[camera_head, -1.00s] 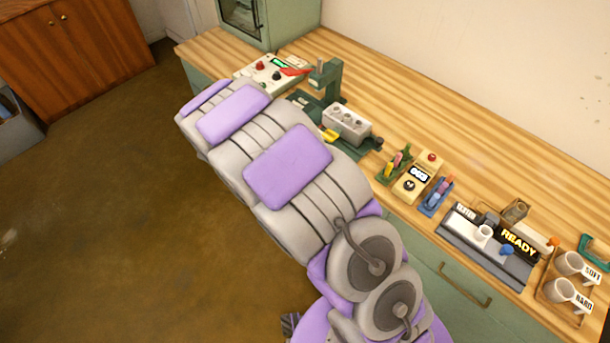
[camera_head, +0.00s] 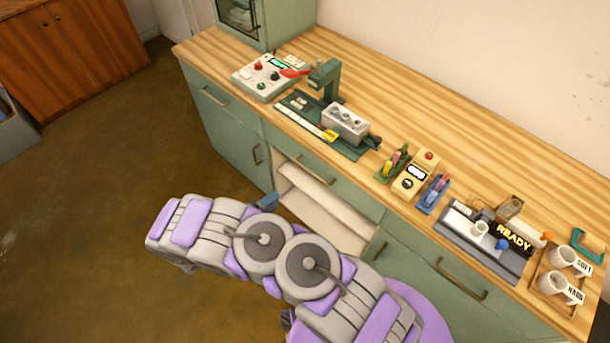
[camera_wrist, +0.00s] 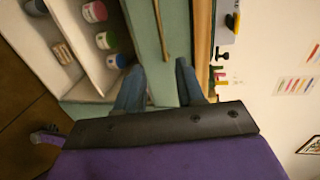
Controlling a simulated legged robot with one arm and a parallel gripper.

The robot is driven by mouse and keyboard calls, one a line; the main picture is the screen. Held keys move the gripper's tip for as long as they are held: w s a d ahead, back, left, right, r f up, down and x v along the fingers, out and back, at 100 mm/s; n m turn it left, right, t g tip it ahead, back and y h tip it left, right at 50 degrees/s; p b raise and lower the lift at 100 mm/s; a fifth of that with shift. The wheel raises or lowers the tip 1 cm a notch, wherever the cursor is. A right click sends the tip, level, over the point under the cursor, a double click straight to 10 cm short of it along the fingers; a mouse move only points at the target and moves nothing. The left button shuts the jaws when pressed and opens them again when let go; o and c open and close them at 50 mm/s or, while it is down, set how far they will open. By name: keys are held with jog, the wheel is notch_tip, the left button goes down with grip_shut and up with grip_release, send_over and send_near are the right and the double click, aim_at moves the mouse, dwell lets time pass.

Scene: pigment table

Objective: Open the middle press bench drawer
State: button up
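The middle drawer (camera_head: 335,187) of the green press bench is shut, with a brass bar handle (camera_head: 315,171) on its front. In the wrist view the drawer front (camera_wrist: 143,28) and handle (camera_wrist: 160,30) appear turned on end. My gripper (camera_wrist: 160,76) has two blue fingers spread apart with nothing between them. The handle lies ahead of the fingers, in line with the gap between them. In the head view one blue fingertip of my gripper (camera_head: 264,203) shows low in front of the bench; the rest is hidden behind my arm.
An open shelf (camera_head: 322,213) lies below the drawer; jars (camera_wrist: 105,40) stand in it. The wooden benchtop (camera_head: 440,125) carries a press (camera_head: 326,80), a control box (camera_head: 268,76), a READY station (camera_head: 485,240) and cups (camera_head: 560,284). The floor (camera_head: 90,210) at left is clear.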

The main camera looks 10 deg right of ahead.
jog(key=b+x, duration=0.3)
jog(key=x, duration=1.4)
jog(key=shift+d+b, duration=0.2)
jog(key=shift+b, duration=0.1)
jog(key=shift+w, duration=0.1)
jog(key=shift+c, duration=0.3)
jog(key=shift+f, duration=0.1)
grip_shut()
